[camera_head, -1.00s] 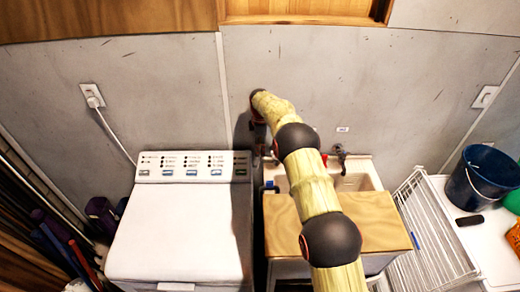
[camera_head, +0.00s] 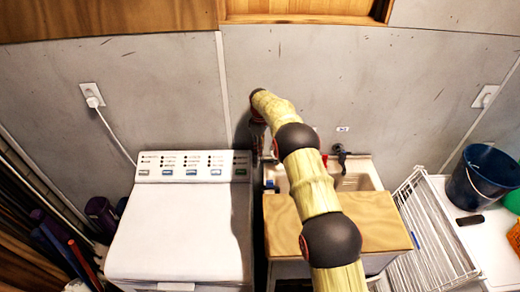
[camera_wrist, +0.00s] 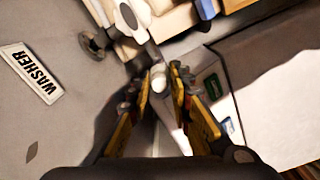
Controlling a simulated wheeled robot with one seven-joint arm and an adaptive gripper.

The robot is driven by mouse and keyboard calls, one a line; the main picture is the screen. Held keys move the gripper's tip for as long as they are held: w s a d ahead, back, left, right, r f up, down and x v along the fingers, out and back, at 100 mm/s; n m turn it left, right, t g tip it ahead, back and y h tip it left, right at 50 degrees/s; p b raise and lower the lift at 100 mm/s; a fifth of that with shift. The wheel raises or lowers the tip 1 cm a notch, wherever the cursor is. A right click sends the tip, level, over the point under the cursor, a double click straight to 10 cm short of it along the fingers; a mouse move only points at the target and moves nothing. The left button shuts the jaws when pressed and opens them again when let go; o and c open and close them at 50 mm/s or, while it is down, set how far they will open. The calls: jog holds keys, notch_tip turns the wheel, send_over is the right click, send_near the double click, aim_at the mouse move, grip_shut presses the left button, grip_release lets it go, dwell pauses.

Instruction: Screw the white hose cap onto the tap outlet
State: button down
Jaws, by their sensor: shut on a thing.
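In the wrist view my gripper (camera_wrist: 163,86) has its two yellow-and-dark fingers closed on the white hose cap (camera_wrist: 158,72). A pale hose (camera_wrist: 172,122) runs from the cap between the fingers. The pale tap (camera_wrist: 133,25) stands out from the wall just beyond the fingertips, with a dark round flange at the wall. The cap is at or very close to the tap's outlet end; I cannot tell whether they touch or whether any thread has engaged. In the head view my arm and wrist hide most of the gripper and the tap.
A "WASHER" label (camera_wrist: 30,72) is on the wall beside the tap. The white washer (camera_head: 180,235) stands left of my arm. The sink (camera_head: 360,180) with a wooden board (camera_head: 375,222) is to the right. A wire rack (camera_head: 435,240) and blue bucket (camera_head: 480,180) are farther right.

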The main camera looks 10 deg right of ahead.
jog(key=shift+m, duration=0.4)
jog(key=m, duration=0.5)
jog(key=shift+m, duration=0.3)
jog(key=m, duration=0.5)
jog(key=shift+m, duration=0.4)
jog(key=c, duration=1.5)
grip_release()
jog(key=shift+c, duration=0.2)
